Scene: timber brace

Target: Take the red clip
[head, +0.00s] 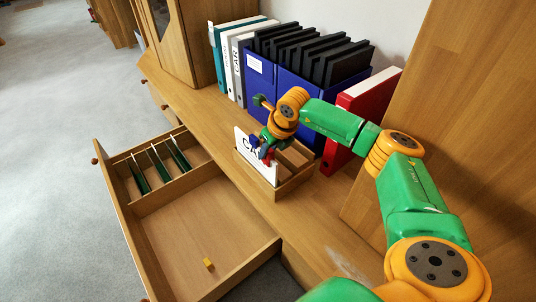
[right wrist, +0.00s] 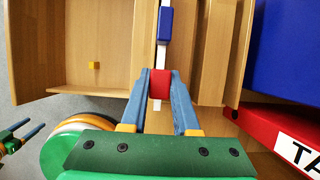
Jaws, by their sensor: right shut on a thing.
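The red clip (right wrist: 159,84) sits between the two blue fingers of my right gripper (right wrist: 160,92), which is shut on it. In the head view the clip (head: 270,158) is partly hidden by my right gripper (head: 266,151). The clip is at the edge of a white card (head: 242,144) with black lettering, which stands in a small wooden tray (head: 290,187). A blue clip (head: 254,141) is on the same card and also shows in the right wrist view (right wrist: 165,25). My left gripper (right wrist: 27,130) shows at the left edge of the right wrist view, its fingers apart and empty.
An open drawer (head: 180,240) lies left of the tray, holding a small yellow block (head: 208,264) and green dividers (head: 159,164). Blue file boxes (head: 290,100) and a red binder (head: 365,105) stand close behind the tray. A wooden panel (head: 470,120) rises at right.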

